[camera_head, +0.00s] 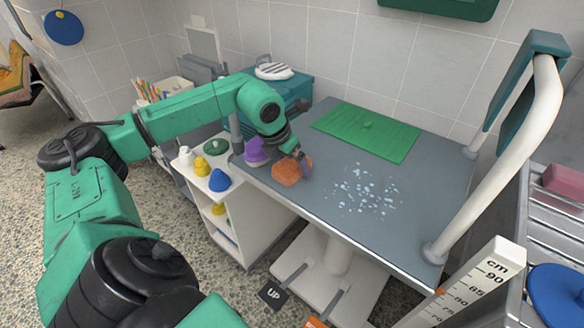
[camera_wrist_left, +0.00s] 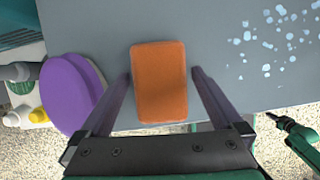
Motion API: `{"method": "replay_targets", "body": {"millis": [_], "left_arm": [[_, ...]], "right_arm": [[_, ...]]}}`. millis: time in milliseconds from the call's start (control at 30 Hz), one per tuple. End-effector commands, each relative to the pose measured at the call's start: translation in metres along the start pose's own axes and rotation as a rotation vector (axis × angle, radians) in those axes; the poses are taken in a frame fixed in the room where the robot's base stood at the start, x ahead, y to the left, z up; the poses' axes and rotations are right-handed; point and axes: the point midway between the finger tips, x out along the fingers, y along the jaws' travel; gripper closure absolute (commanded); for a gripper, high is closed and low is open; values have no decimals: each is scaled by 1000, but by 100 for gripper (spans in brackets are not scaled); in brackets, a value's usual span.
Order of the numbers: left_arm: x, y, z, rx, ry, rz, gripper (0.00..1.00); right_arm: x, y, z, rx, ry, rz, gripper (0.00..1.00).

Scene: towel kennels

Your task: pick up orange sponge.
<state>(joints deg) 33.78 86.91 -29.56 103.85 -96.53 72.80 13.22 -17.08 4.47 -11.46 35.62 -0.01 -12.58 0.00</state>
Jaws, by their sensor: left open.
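The orange sponge (camera_head: 287,174) lies flat on the grey table top near its front left edge. In the left wrist view the orange sponge (camera_wrist_left: 160,82) is a rounded block, long side pointing away from the gripper. My left gripper (camera_head: 299,160) is over the sponge in the head view. In the left wrist view my left gripper (camera_wrist_left: 162,75) is open, with one finger on each side of the sponge and a gap showing beside it. Whether the fingers reach down to table height is hard to tell. My right gripper does not show clearly in the head view.
A purple round object (camera_head: 256,152) stands just left of the sponge; it also shows in the left wrist view (camera_wrist_left: 72,92). Water drops (camera_head: 368,192) lie on the table to the right. A green mat (camera_head: 368,130) lies at the back. A white shelf (camera_head: 235,228) with bottles stands left.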

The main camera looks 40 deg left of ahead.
Motion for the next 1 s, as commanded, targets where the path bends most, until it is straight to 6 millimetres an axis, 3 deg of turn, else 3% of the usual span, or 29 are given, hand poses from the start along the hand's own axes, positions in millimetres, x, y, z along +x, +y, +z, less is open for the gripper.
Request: {"method": "replay_targets", "body": {"millis": [567, 767, 1000], "left_arm": [[4, 0, -2, 0, 0, 0, 0], [4, 0, -2, 0, 0, 0, 73], [3, 0, -1, 0, 0, 0, 76]], "right_arm": [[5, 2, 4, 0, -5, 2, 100], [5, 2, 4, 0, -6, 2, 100], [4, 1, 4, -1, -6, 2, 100]]}}
